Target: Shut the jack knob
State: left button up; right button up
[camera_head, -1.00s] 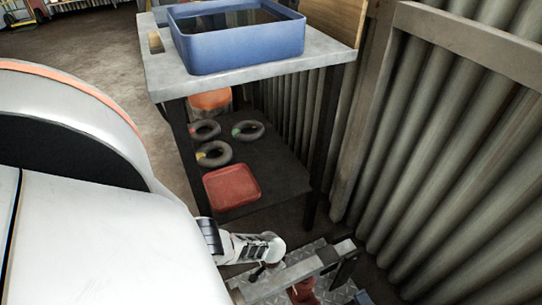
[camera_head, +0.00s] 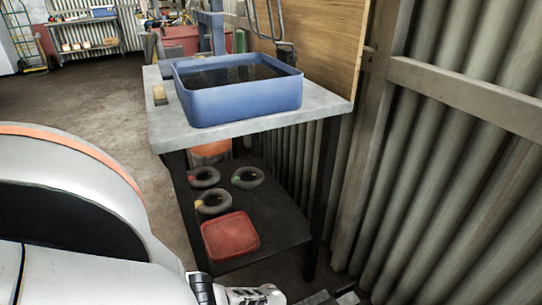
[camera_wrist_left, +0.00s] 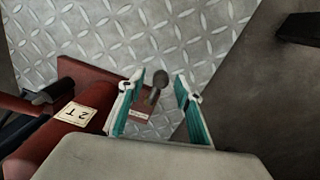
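In the left wrist view a red jack (camera_wrist_left: 62,133) with a "2T" label lies at the left, over a diamond-patterned metal plate (camera_wrist_left: 190,25). A small dark knob (camera_wrist_left: 157,84) shows between the teal fingers of my left gripper (camera_wrist_left: 162,79). The fingers are open, one on each side of the knob, with a visible gap to each. I cannot tell how far the knob is from the fingertips in depth. My right gripper is in neither view.
A workbench (camera_head: 150,115) holding a blue basin (camera_head: 240,105) stands ahead. Its lower shelf (camera_head: 270,235) bears a red lidded box (camera_head: 230,236) and several dark rings. A corrugated wall (camera_head: 455,190) closes off the right. Open floor (camera_head: 105,90) lies at the left.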

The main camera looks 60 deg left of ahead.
pick_arm(q)
notch_tip(320, 180, up, 12)
jog(key=shift+a+f, duration=0.2)
jog(key=shift+a, duration=0.05)
dwell(0.6)
jog(key=shift+s, duration=0.1)
dwell(0.4)
